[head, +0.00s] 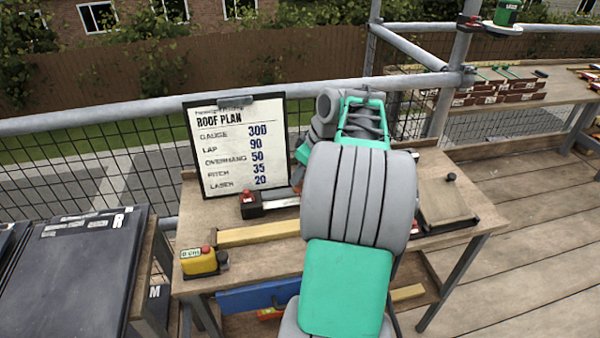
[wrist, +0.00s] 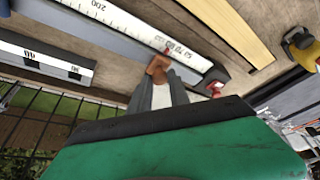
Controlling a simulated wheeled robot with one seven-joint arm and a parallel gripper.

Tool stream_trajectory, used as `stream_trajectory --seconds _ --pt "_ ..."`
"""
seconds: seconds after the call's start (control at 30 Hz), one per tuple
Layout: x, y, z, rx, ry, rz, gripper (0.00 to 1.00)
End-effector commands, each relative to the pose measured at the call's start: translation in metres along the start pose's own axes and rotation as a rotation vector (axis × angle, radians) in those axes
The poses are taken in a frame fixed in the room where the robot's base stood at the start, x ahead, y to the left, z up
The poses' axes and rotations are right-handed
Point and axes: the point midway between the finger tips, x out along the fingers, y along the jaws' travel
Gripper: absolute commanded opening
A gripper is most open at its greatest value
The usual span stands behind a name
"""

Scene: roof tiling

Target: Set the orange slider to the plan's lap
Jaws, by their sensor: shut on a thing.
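The roof plan (head: 237,145) stands upright on a clipboard at the back of the bench and reads gauge 300, lap 90, overhang 50, pitch 35, laser 20. In the wrist view, the orange slider (wrist: 157,66) sits at the edge of a white scale (wrist: 130,24) on a grey rail. My gripper (wrist: 158,80) is shut on the slider. In the head view my arm hides most of the rail and my gripper.
The rail's dark end block with a red knob (head: 248,197) lies below the plan. A yellow device (head: 199,261) stands at the bench's front left corner, beside a wooden batten (head: 258,234). A dark board (head: 75,265) lies left of the bench. Open decking is at right.

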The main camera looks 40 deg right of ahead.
Motion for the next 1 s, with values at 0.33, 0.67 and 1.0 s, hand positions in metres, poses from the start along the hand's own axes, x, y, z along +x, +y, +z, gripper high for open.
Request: stream_trajectory --seconds 0.33,0.67,1.0 --pt "0.001 -0.002 -0.003 -0.011 0.001 -0.003 0.29" --pt "0.001 -0.002 -0.002 -0.007 0.001 -0.002 0.44" --pt "-0.038 0.000 -0.003 -0.007 0.001 0.001 0.44"
